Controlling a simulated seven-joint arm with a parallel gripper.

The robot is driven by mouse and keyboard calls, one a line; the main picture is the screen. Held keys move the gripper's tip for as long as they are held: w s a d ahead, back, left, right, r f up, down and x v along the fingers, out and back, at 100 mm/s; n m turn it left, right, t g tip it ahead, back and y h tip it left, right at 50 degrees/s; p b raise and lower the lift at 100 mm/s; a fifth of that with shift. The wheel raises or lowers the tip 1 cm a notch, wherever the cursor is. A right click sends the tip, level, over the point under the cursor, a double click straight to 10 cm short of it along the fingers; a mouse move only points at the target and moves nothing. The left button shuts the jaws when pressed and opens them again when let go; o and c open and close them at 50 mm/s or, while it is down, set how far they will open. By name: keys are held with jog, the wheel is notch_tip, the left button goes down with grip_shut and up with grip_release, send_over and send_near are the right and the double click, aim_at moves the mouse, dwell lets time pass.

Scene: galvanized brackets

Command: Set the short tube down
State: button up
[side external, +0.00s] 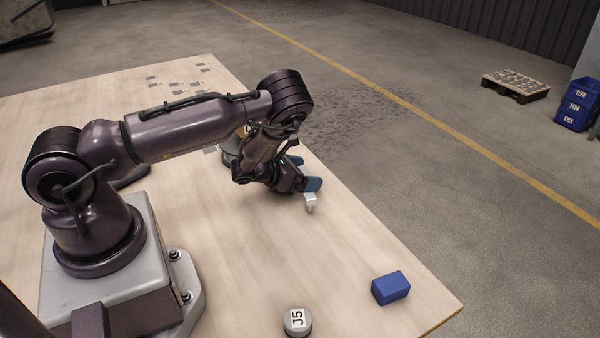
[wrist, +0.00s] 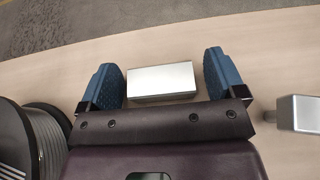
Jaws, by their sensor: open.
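A short silver rectangular piece (wrist: 162,81), which I take for the short tube, lies between the blue fingers of my gripper (wrist: 165,82) in the wrist view. My gripper is open, with a narrow gap to the right finger; the left finger is very close to the piece. In the side view my gripper (side external: 307,172) is low over the table near its right edge. A small pale metal piece (side external: 310,199) shows just below the near finger there; I cannot tell if it is the same piece.
The wooden table (side external: 250,270) holds a blue block (side external: 390,288) and a round disc marked J5 (side external: 298,321) in front. In the wrist view a black ribbed spool (wrist: 25,135) stands left and a grey block with a small stub (wrist: 300,113) right. The table edge is close.

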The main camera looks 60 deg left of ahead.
jog(key=v, duration=1.1)
jog(key=shift+s+r, duration=0.3)
jog(key=shift+r+n, duration=0.2)
jog(key=shift+n, duration=0.1)
jog(key=w+d+r+n+g+y, duration=0.1)
jog(key=w+r+n+y, duration=0.15)
jog(key=r+n, duration=0.4)
jog(key=w+d+r+n+g+y, duration=0.1)
jog(key=w+r+n+g+y, duration=0.2)
jog(key=n, duration=0.7)
jog(key=s+d+r+n+h, duration=0.2)
jog(key=d+r+n+h, duration=0.1)
jog(key=d+r+n, duration=0.55)
jog(key=s+d+r+n+g+h, duration=0.1)
jog(key=s+d+r+n+g, duration=0.1)
jog(key=s+r+n, duration=0.3)
jog(key=s+d+r+n+g+h, duration=0.1)
jog(key=s+d+r+n, duration=0.4)
jog(key=s, duration=0.6)
jog(key=shift+s+r+g, duration=0.3)
jog(key=shift+r+g, duration=0.2)
jog(key=shift+r, duration=0.35)
